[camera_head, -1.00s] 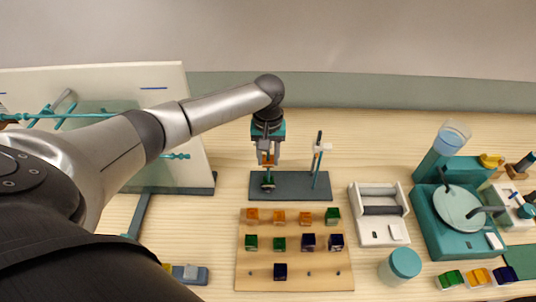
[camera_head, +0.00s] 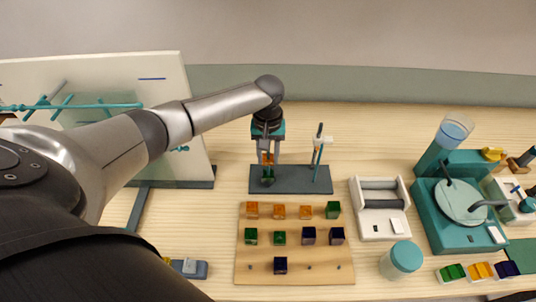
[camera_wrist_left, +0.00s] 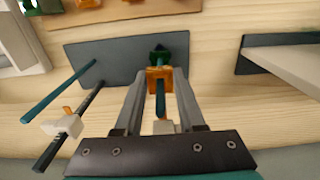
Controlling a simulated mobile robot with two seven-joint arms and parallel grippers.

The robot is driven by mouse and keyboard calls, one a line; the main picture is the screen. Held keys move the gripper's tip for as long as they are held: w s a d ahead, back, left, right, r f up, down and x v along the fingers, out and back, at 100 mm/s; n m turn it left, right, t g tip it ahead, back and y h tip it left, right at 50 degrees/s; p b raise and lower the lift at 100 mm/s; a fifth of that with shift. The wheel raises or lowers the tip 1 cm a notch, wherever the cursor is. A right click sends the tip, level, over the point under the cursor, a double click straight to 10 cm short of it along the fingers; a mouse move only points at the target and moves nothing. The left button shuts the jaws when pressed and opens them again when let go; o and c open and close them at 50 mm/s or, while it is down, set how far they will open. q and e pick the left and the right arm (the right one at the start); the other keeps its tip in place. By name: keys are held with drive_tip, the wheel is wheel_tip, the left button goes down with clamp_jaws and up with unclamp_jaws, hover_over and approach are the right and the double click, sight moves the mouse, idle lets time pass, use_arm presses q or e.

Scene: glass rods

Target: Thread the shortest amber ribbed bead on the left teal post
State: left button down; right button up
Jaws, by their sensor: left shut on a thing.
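My left gripper (camera_head: 267,157) points down over the left part of a dark base plate (camera_head: 291,184). It is shut on an amber bead (camera_wrist_left: 153,80), held above the plate. In the left wrist view the left teal post (camera_wrist_left: 160,98) shows through the bead and sticks out of it between the fingers, so the bead appears to be around the post. A dark green bead (camera_wrist_left: 159,54) sits lower, at the foot of this post. The ribs of the amber bead are too small to make out. My right gripper is not in view.
A second teal post (camera_head: 316,170) stands on the plate's right part, beside a dark rod with a white clip (camera_head: 322,140). A wooden board (camera_head: 294,268) with amber, green and dark blue beads lies in front. A white roller tray (camera_head: 380,207) and teal machine (camera_head: 445,220) stand right.

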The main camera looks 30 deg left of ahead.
use_arm(q)
drive_tip(key=shift+c, duration=2.1)
unclamp_jaws()
